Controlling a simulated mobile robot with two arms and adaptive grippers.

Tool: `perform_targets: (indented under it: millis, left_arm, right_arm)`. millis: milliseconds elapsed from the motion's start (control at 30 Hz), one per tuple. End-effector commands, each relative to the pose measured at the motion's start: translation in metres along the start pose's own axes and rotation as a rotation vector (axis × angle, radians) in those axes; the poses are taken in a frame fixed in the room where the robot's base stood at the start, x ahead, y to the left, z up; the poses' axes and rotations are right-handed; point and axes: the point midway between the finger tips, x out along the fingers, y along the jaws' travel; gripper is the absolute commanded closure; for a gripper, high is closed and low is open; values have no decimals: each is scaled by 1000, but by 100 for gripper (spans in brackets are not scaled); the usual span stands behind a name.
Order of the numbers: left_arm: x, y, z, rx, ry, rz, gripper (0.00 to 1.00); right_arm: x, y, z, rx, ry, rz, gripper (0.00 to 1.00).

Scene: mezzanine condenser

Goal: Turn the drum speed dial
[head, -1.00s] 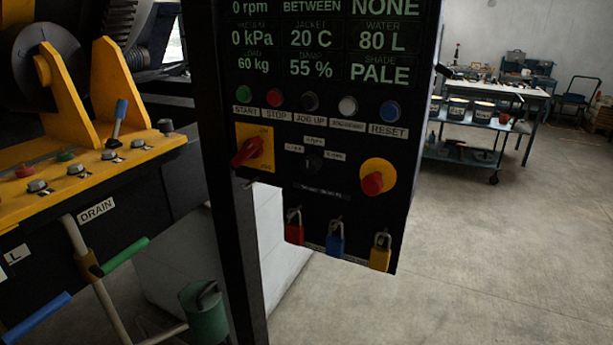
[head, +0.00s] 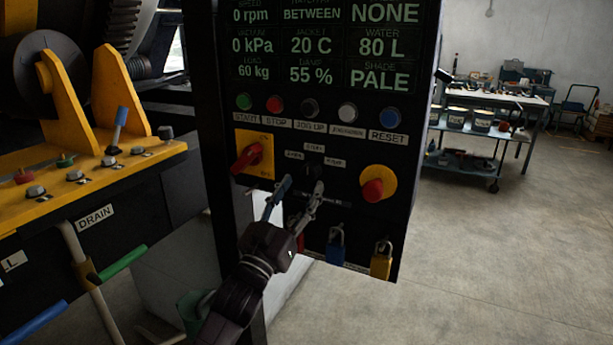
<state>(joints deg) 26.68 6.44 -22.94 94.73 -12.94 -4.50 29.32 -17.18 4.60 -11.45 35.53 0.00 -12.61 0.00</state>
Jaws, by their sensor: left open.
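The drum speed dial (head: 313,170) is a small dark knob on the black control panel (head: 225,110). Small white labels sit around its upper side, too small to read surely. My left gripper (head: 302,185) is open, with its two fingers pointing up at the panel just below the dial. The fingertips look close to the dial; I cannot tell whether they touch it. The panel display (head: 258,16) reads 0 rpm. My right gripper is not in view.
A red switch (head: 247,158) on a yellow plate is left of the dial, a red emergency knob (head: 373,189) right. Buttons run above. Blue (head: 336,250) and yellow (head: 380,262) padlocks hang below; a red one is mostly hidden. Open floor (head: 470,260) lies right.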

Motion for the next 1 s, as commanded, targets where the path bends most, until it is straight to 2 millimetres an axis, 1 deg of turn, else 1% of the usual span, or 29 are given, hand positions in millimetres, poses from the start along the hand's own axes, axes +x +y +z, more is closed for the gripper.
perform_targets:
  millis: [33,100,300,633,667,1000]
  left_arm:
    - [9,0,-2,-1,0,0,53]
    - [17,0,-1,0,-1,0,53]
    - [33,0,0,1,-1,0,53]
    - [36,0,1,1,-2,0,53]
    - [36,0,1,1,-2,0,54]
    - [35,0,1,1,-2,0,92]
  right_arm:
    - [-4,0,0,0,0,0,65]
    - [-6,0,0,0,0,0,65]
    - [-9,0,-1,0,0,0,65]
    - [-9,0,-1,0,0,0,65]
    - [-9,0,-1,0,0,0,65]
    - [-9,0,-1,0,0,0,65]
